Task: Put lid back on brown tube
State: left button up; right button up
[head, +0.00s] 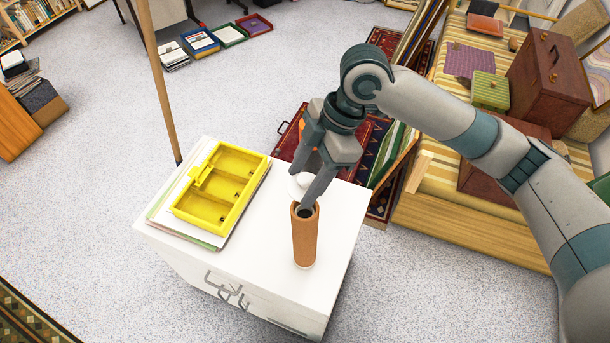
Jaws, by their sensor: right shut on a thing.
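The brown tube (305,240) stands upright on the white box-like table near its right side, with its dark open mouth facing up. My right gripper (304,192) comes down from above the tube and is shut on a round white lid (298,184). The fingertips are at the tube's mouth in the picture, and the lid shows just above and behind the rim. I cannot tell whether the lid or fingers touch the tube. The fingers hide part of the lid. My left gripper is not in view.
A yellow tray (222,188) lies on papers at the left of the white table (270,262). A wooden pole (158,85) rises behind the table. A striped couch (475,225) with cases stands at right. Framed pieces lean behind the table. Speckled floor is free at left.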

jog(key=shift+f, duration=0.15)
notch_tip(320, 180, down, 4)
jog(key=b, duration=0.5)
jog(key=shift+f, duration=1.05)
jog(key=shift+p, duration=0.7)
dwell(0.9)
jog(key=shift+f+p, duration=0.15)
jog(key=shift+p, duration=0.65)
dwell(1.6)
dwell(0.4)
jog(key=o, duration=1.1)
jog(key=shift+o, duration=0.5)
